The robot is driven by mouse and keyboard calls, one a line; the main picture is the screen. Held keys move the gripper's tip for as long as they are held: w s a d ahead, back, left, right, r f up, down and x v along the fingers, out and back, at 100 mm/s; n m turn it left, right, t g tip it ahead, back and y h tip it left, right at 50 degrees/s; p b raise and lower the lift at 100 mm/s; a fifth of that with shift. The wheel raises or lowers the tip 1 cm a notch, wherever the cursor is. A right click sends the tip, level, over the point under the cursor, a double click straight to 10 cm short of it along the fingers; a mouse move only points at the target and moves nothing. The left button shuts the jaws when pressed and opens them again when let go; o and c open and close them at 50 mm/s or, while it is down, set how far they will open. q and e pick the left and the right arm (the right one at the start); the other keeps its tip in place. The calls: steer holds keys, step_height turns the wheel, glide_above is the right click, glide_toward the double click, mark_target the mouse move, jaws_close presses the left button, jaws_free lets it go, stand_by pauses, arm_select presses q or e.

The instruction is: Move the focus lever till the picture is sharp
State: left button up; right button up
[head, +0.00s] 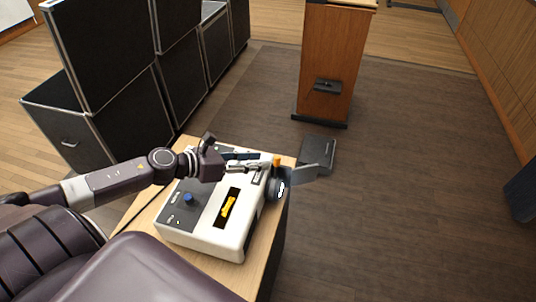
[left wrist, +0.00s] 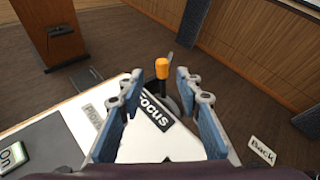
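The focus lever has an orange knob (head: 277,160) and stands at the far right end of a white console (head: 204,235). It also shows in the left wrist view (left wrist: 162,66), just beyond a black "Focus" label (left wrist: 154,113). My left gripper (head: 262,168) is open, its blue fingers on either side of the line to the knob in the left wrist view (left wrist: 160,76). I see no clear grip on the knob; contact cannot be told. A black window (head: 235,194) on the console shows a yellow shape; its sharpness is hard to judge. My right gripper is not in view.
The console stands on a light wooden table (head: 146,218) and carries a blue knob (head: 188,198). A "Back" label (left wrist: 262,151) lies right of the fingers. Black cases (head: 107,115) are stacked at left.

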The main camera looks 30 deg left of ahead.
mark_target(277, 160)
arm_select(q)
steer(key=shift+w+d, duration=0.25)
steer(key=shift+d, duration=0.05)
steer(key=shift+p+x, duration=0.65)
steer(key=shift+x, duration=0.3)
steer(key=p+x, duration=0.1)
steer(key=x, duration=0.2)
steer(key=shift+w+d, duration=0.1)
steer(key=shift+w, duration=0.05)
steer(key=shift+w+d+f, duration=0.35)
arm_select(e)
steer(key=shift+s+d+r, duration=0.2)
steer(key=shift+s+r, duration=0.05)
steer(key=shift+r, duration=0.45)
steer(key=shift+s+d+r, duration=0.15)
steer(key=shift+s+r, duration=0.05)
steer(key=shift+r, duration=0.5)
arm_select(q)
jaws_close()
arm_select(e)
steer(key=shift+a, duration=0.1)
